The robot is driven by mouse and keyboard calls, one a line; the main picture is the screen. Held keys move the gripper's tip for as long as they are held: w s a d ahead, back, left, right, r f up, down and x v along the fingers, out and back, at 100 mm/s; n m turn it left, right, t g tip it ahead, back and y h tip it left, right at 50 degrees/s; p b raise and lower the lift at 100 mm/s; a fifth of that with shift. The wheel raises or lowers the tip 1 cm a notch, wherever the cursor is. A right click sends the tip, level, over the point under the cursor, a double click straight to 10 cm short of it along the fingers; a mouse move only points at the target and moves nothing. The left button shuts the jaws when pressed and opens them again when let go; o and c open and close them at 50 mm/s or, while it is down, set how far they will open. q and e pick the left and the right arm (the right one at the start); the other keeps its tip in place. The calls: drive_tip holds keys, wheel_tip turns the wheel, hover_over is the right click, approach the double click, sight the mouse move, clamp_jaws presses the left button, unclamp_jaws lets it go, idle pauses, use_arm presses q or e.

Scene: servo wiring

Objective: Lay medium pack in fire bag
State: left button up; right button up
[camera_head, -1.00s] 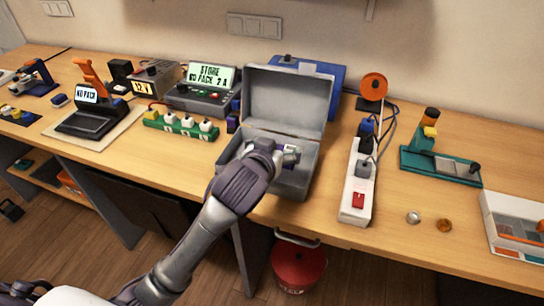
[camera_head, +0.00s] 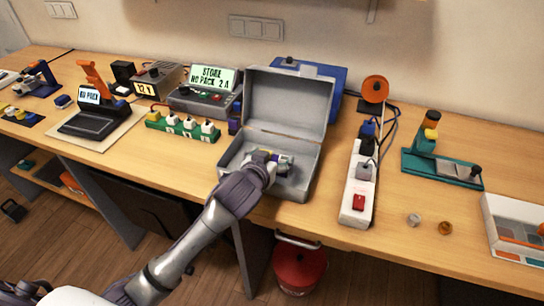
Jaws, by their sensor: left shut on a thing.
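The fire bag (camera_head: 303,103) is a grey box-like case with its lid raised, near the middle of the bench. My left gripper (camera_head: 272,158) reaches over its front edge into the open lower part. It is shut on the medium pack (camera_head: 284,161), a small piece with grey and yellowish parts that shows just beyond the fingers. The gripper hides much of the pack, so I cannot tell whether it touches the bag floor. My right gripper is not in view.
A white power strip (camera_head: 357,190) stands right of the bag, with cables behind. A green strip with white plugs (camera_head: 182,126) and a charger with a lit screen (camera_head: 208,88) are to the left. A red bucket (camera_head: 299,268) stands below the bench front.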

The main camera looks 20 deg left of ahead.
use_arm(q)
drive_tip(key=o, duration=1.3)
drive_tip(key=shift+f, duration=0.1)
drive_tip(key=v, duration=1.2)
drive_tip(key=shift+r, duration=0.2)
drive_tip(key=shift+f, duration=0.1)
